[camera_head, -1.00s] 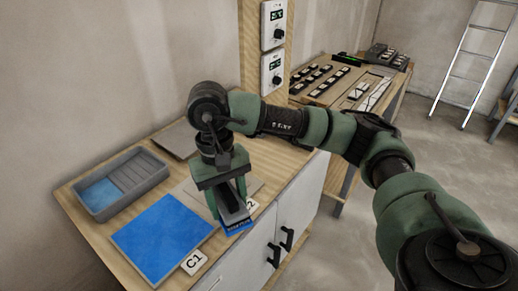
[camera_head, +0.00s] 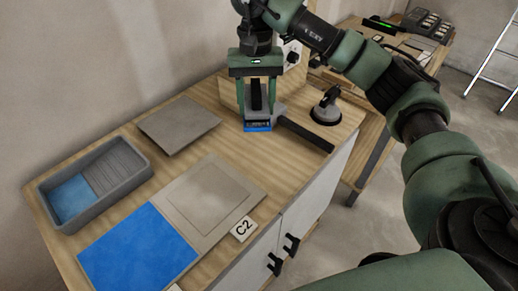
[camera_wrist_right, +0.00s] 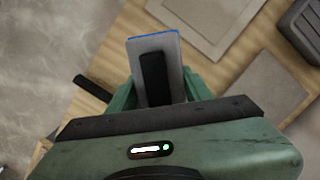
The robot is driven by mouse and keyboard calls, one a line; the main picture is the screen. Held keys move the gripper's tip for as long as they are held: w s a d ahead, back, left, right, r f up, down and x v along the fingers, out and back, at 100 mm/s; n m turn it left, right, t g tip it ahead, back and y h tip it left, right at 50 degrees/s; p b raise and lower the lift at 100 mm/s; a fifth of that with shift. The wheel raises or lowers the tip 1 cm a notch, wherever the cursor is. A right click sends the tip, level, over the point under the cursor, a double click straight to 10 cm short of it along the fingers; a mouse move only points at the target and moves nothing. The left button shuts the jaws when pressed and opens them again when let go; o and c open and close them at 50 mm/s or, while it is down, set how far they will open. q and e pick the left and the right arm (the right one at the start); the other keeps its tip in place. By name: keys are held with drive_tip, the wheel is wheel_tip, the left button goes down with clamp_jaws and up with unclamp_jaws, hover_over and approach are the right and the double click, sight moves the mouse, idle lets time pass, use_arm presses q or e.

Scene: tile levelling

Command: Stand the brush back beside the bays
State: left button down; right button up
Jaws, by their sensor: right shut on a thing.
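My right gripper (camera_head: 257,104) is shut on the brush (camera_head: 258,126), a grey block with a blue lower edge. In the right wrist view the brush (camera_wrist_right: 172,50) shows its grey face and dark handle between the fingers. It is upright, at or just above the wooden bench top, beyond the bays; I cannot tell whether it touches. The C1 bay (camera_head: 140,250) is blue all over. The C2 bay (camera_head: 212,196) beside it is bare grey, with a square outline. My left gripper is not in view.
A grey tray (camera_head: 118,172) with blue in one end stands at the left. A loose grey tile (camera_head: 178,124) lies behind the bays. A dark bar (camera_head: 305,136) lies right beside the brush, and a black suction lifter (camera_head: 326,108) stands behind it. The bench's front edge is close.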

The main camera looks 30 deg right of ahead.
drive_tip(key=p, duration=0.2)
hover_over(257, 160)
drive_tip(key=f, duration=1.1)
drive_tip(key=shift+w+d+f, duration=0.1)
drive_tip(key=shift+w+f, duration=0.1)
drive_tip(key=shift+f, duration=0.65)
wheel_tip(257, 160, down, 3)
drive_tip(key=shift+f+p, duration=0.2)
drive_tip(key=shift+p, duration=0.5)
drive_tip(key=shift+f, duration=0.25)
drive_tip(key=shift+f+b, duration=0.2)
drive_tip(key=shift+b, duration=0.15)
drive_tip(key=o, duration=1.6)
drive_tip(key=shift+r, duration=0.1)
drive_tip(key=shift+c, duration=0.2)
drive_tip(key=shift+r, duration=0.1)
